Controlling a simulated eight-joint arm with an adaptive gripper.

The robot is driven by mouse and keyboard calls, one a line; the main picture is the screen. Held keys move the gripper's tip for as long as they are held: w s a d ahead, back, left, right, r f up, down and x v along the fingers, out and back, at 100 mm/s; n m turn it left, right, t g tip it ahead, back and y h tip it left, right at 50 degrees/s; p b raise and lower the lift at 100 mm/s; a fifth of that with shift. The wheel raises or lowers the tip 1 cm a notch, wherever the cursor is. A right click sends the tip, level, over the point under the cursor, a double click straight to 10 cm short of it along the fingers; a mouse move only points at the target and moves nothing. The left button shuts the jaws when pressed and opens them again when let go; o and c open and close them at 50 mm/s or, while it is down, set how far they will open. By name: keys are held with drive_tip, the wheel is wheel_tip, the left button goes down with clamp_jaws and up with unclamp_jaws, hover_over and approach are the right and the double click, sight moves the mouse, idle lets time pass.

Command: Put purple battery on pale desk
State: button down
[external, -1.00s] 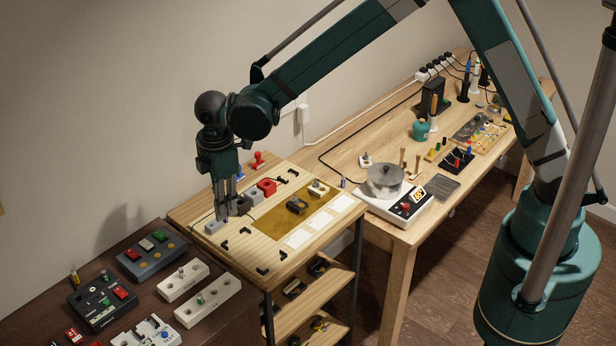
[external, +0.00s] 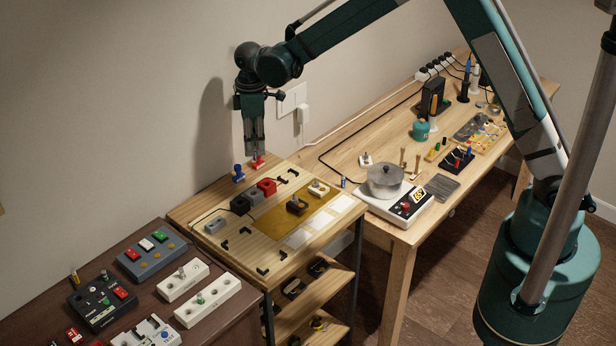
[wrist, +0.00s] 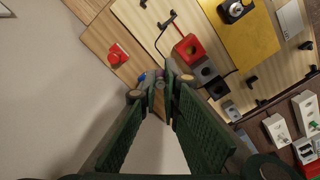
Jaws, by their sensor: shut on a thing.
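My gripper (external: 257,148) is raised above the back edge of the small pale wooden bench, pointing down; in the external view its tips overlap the red stamp. In the wrist view, the fingertips (wrist: 161,85) close on a small purplish piece (wrist: 158,73), which appears to be the purple battery. It is mostly hidden by the fingers, and I cannot make it out in the external view. A long pale wooden desk (external: 345,160) stands to the right, with free wood on its near left part and along its back.
The red stamp (external: 257,163) and blue stamp (external: 238,173) stand at the bench's back. Red and dark boxes (external: 266,187) sit on the bench. A pot (external: 384,181) on a white hotplate (external: 408,209) occupies the desk's near end. A cable (external: 330,167) runs across the desk.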

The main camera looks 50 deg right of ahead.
drive_tip(key=w+d+f+m, duration=0.1)
drive_tip(key=w+d+m, duration=0.15)
drive_tip(key=d, duration=1.45)
drive_tip(key=w+d+m, duration=0.2)
drive_tip(key=d+m, duration=0.2)
drive_tip(key=d, duration=1.4)
drive_tip(key=d+f+m+b, duration=0.1)
drive_tip(key=d+f+b, duration=0.2)
drive_tip(key=d, duration=0.9)
drive_tip(key=d+f+m+b, duration=0.2)
drive_tip(key=d+f+b, duration=0.2)
drive_tip(key=d, duration=0.9)
drive_tip(key=shift+s+f, duration=0.3)
drive_tip(key=shift+f, duration=0.3)
drive_tip(key=shift+d, duration=0.1)
drive_tip(key=shift+f, duration=0.1)
drive_tip(key=shift+f, duration=3.05)
drive_tip(key=shift+f+b, duration=0.35)
drive_tip(key=shift+f, duration=1.5)
